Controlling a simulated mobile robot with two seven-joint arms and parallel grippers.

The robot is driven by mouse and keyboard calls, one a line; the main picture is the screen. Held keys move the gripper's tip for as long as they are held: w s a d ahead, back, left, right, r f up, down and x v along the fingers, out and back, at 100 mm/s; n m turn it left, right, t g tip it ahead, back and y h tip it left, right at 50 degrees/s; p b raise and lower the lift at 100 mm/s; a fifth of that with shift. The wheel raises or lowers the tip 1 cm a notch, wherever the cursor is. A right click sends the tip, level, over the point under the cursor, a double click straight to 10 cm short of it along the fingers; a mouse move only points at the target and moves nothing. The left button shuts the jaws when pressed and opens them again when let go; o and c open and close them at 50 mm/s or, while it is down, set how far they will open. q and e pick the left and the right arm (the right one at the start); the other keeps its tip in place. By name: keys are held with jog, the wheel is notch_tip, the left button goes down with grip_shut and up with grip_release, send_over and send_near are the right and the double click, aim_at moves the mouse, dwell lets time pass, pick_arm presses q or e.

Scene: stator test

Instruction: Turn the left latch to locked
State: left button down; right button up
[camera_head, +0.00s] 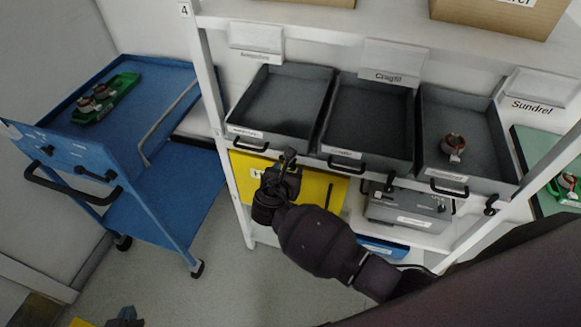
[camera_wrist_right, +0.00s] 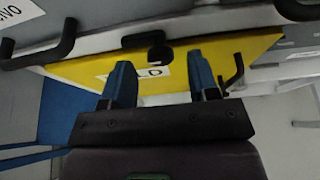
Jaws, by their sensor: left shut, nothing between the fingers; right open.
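A small black latch with a round knob (camera_wrist_right: 157,53) shows in the right wrist view at the top edge of a yellow panel (camera_wrist_right: 185,55). It is beyond my right gripper (camera_wrist_right: 163,82), whose two blue fingers stand apart with nothing between them. In the head view the right gripper (camera_head: 287,160) is in front of the yellow panel (camera_head: 320,185), below the gap between the left and middle bins, and largely hides that latch. Whether the fingers touch it, and how it is turned, I cannot tell. My left gripper (camera_head: 126,315) shows at the bottom edge, shut and empty.
Grey bins with black handles sit on the shelf above; the right bin (camera_head: 450,110) holds a copper-coloured part (camera_head: 453,146). A blue cart (camera_head: 155,190) with a green tray (camera_head: 107,98) stands left. Floor between is clear.

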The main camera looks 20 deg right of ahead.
jog(key=shift+x, duration=1.45)
jog(key=c, duration=0.9)
